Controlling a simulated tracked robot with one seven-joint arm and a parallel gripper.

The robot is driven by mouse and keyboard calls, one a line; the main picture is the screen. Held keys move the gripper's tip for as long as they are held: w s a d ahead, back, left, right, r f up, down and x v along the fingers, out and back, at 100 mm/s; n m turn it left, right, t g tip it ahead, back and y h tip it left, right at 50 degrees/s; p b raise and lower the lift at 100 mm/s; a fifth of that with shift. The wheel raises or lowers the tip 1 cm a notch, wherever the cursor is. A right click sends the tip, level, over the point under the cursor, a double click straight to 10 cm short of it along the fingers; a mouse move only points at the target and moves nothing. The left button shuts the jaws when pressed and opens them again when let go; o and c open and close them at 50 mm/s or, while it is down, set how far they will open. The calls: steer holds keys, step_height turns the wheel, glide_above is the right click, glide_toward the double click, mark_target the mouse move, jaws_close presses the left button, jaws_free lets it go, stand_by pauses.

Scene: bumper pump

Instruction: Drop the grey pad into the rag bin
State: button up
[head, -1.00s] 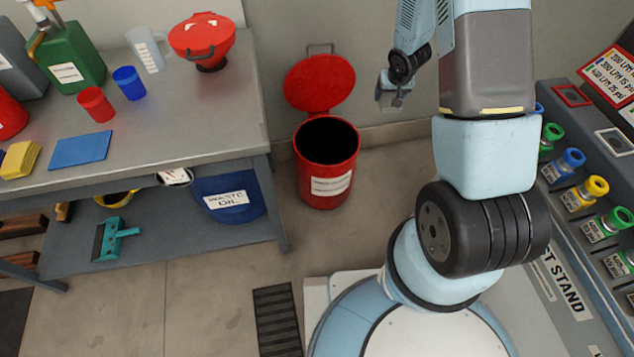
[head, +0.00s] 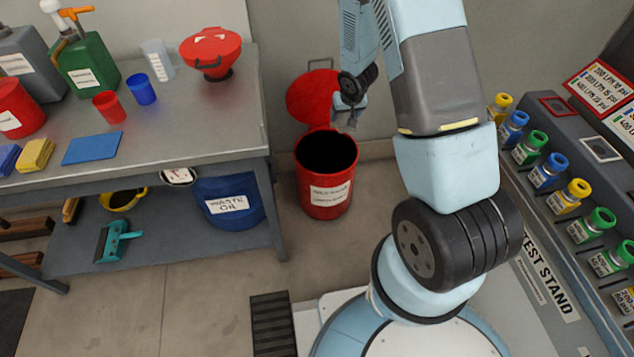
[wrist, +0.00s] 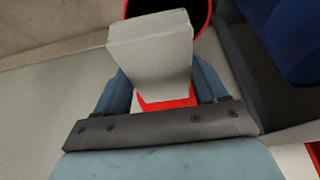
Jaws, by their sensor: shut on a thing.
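The grey pad (wrist: 152,50) is a pale grey block in the wrist view. My gripper (wrist: 158,88) is shut on it, with one blue finger on each side. In the head view my gripper (head: 346,122) hangs above and slightly right of the rag bin's opening, near the raised lid; the pad is hard to make out there. The red rag bin (head: 326,196) stands on the floor by the wall with its round lid (head: 305,98) open and its inside dark. In the wrist view the bin's red rim (wrist: 207,17) and dark mouth show beyond the pad, partly hidden by it.
A grey workbench (head: 200,125) with cups, cans and a blue mat (head: 91,148) stands left of the bin. A blue waste oil tub (head: 228,203) sits on its lower shelf. The test stand (head: 560,275) is at the right. The floor in front of the bin is clear.

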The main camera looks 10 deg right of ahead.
steer(key=shift+a, duration=0.2)
steer(key=w+f+m, duration=0.2)
steer(key=w+f, duration=0.5)
steer(key=f, duration=0.5)
steer(key=w+f+m+h, duration=0.1)
steer(key=w+f+m, duration=0.1)
steer(key=w+f, duration=0.6)
steer(key=shift+w+a+f+h, duration=0.2)
steer(key=shift+f+h, duration=0.1)
steer(key=shift+f, duration=1.6)
steer(key=o, duration=1.3)
steer(key=shift+c, duration=0.2)
